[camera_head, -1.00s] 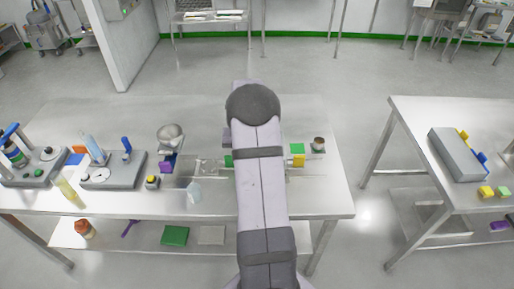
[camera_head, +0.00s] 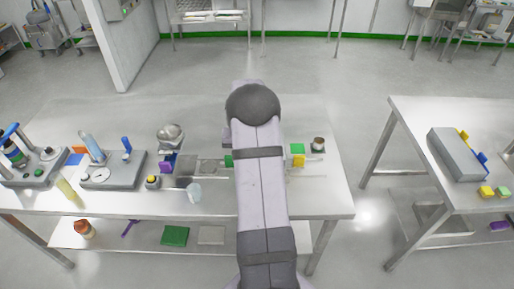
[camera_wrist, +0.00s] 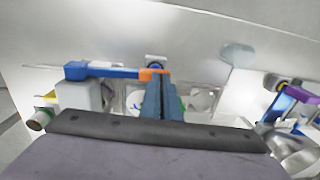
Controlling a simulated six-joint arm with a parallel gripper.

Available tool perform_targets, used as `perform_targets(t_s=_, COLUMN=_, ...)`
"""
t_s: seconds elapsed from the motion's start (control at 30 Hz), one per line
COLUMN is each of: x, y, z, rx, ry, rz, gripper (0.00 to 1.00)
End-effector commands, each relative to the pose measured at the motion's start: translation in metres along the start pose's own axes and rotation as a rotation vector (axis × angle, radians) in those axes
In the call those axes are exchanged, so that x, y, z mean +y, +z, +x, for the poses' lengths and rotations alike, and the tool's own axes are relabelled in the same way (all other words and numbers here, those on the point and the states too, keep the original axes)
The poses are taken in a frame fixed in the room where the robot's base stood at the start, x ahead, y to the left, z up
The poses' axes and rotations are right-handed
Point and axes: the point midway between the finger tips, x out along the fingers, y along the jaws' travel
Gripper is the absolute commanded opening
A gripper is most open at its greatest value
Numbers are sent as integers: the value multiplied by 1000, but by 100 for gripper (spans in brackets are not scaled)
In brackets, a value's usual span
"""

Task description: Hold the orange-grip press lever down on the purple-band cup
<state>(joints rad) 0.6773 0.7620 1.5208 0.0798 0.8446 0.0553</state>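In the wrist view, a blue press lever (camera_wrist: 105,70) reaches from a pale post at the left to an orange grip (camera_wrist: 152,74). My gripper (camera_wrist: 160,82) has its two dark blue fingers side by side with no clear gap, and their tips are at the orange grip. Whether they touch it or pinch it is not clear. A pale round thing with a blue-purple mark (camera_wrist: 133,98) is partly hidden left of the fingers and may be the purple-band cup; I cannot be sure. In the head view my arm hides the press and my gripper.
Several bench devices with blue levers stand on the left (camera_head: 110,172). A metal bowl (camera_head: 171,132) stands behind a purple block (camera_head: 167,165). A cloudy container (camera_head: 194,193) is near the front edge. A small jar (camera_head: 318,144) and a green block (camera_head: 297,148) are right of my arm.

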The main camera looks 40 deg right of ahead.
Motion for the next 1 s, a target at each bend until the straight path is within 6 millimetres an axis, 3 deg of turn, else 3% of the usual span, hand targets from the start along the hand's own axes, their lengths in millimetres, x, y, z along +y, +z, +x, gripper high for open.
perform_targets(t_s=0.03, x=0, y=7, z=9, rx=-21, ry=0, rz=2, gripper=0)
perform_targets(t_s=0.73, x=0, y=7, z=9, rx=-21, ry=0, rz=1, gripper=0)
perform_targets(t_s=1.0, x=-3, y=7, z=-8, rx=-17, ry=-1, rz=1, gripper=0)
